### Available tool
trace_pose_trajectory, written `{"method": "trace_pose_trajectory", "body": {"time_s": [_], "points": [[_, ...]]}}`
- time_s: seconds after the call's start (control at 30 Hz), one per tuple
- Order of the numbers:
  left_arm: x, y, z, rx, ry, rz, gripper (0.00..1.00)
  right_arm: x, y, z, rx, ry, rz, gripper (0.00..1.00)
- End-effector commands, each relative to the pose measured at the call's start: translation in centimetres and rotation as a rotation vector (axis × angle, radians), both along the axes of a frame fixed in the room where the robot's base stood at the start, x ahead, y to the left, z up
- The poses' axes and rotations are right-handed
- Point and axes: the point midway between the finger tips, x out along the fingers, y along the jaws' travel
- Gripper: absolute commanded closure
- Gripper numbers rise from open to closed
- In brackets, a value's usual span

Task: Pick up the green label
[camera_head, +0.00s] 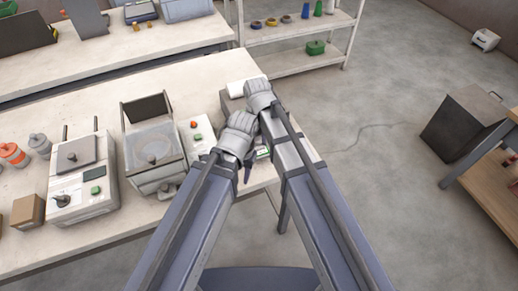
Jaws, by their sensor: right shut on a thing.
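The green label (263,153) shows only as a small white and green strip between my two forearms, near the front edge of the bench. My right gripper (249,166) is shut on it, with dark finger parts showing low between the arms. The wrists and forearms cover most of the hold. My left arm reaches in beside the right one, and its wrist is close to the right wrist. The left fingers cannot be made out.
A grey device with a white roll (243,87) stands behind my wrists. A small box with red and green buttons (200,134), a clear-topped machine (153,150) and a scale-like unit (82,170) stand left on the bench (150,222). A shelf (300,62) stands behind.

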Motion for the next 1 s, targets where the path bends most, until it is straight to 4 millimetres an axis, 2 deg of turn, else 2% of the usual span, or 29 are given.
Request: {"method": "trace_pose_trajectory", "body": {"time_s": [0.03,0.2,0.7,0.87,1.0], "points": [[0.0,0.0,0.0,0.000,0.000,0.000,0.55,0.0,0.0,0.0,0.000,0.000,0.000,0.83],[0.0,0.0,0.0,0.000,0.000,0.000,0.55,0.0,0.0,0.0,0.000,0.000,0.000,1.00],[0.0,0.0,0.2,0.000,0.000,0.000,0.55,0.0,0.0,0.2,0.000,0.000,0.000,1.00],[0.0,0.0,1.2,0.000,0.000,0.000,0.55,0.0,0.0,1.2,0.000,0.000,0.000,1.00],[0.0,0.0,2.7,0.000,0.000,0.000,0.55,0.0,0.0,2.7,0.000,0.000,0.000,1.00]]}}
